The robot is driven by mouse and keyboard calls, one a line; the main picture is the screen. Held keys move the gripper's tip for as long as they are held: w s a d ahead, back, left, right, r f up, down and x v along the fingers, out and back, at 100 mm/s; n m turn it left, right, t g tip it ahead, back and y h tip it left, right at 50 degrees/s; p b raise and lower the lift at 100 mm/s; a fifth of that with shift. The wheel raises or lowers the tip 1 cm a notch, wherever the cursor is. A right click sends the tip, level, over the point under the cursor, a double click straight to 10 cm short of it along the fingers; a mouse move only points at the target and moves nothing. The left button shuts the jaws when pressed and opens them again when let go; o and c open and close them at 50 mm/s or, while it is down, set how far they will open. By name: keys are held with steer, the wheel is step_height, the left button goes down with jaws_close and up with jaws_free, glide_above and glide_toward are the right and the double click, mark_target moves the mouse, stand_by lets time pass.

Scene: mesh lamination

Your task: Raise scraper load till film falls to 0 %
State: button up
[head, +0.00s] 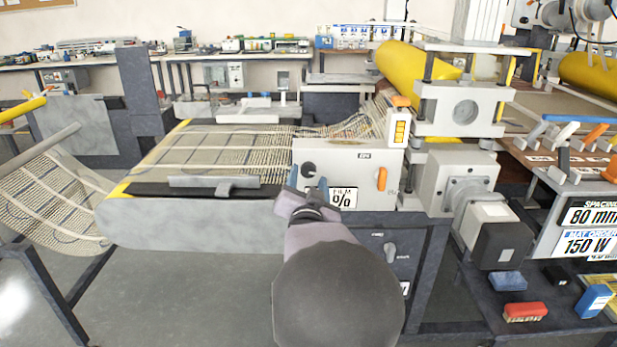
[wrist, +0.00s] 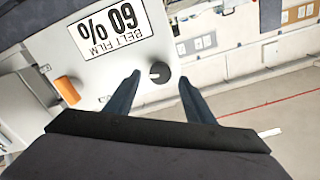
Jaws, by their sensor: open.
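A black round knob (head: 309,169) sits on the white control box (head: 350,160) beside the belt. In the wrist view, the knob (wrist: 160,72) lies between my two fingertips, with a gap on each side. My gripper (head: 308,180) is open and holds nothing. The film display (head: 342,197) is partly hidden by my gripper in the head view. In the wrist view the display (wrist: 105,35) appears upside down and reads "BELT FILM 60 %". I cannot tell which part is the scraper.
An orange handle (head: 382,178) is on the same box, right of the display. A mesh-covered belt (head: 215,150) runs left of it. White roller housings (head: 460,105) stand to the right. A lower shelf (head: 485,300) holds a red brush (head: 526,312) and blue blocks.

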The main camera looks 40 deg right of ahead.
steer(key=shift+v, duration=2.4)
steer(key=s+a+f+n+g+y, duration=0.2)
steer(key=a+f+g+y, duration=0.15)
steer(key=f, duration=0.55)
steer(key=s+a+f+n+g+y, duration=0.2)
steer(key=a+f+y, duration=0.15)
steer(key=f, duration=0.55)
steer(key=s+a+f+n+g+y, duration=0.35)
steer(key=s+a, duration=0.25)
steer(key=a, duration=0.2)
steer(key=s+a+f+n+g+y, duration=0.2)
steer(key=s+a+f+g, duration=0.1)
steer(key=s+a+f, duration=0.3)
steer(key=w+a+n, duration=0.1)
steer(key=a+n, duration=0.4)
steer(key=a, duration=0.6)
step_height(320, 180, up, 22)
steer(key=p, duration=2.1)
steer(key=shift+w+r+g+p, duration=0.2)
steer(key=shift+w+g+p, duration=0.1)
steer(key=shift+g, duration=0.1)
steer(key=shift+f, duration=0.15)
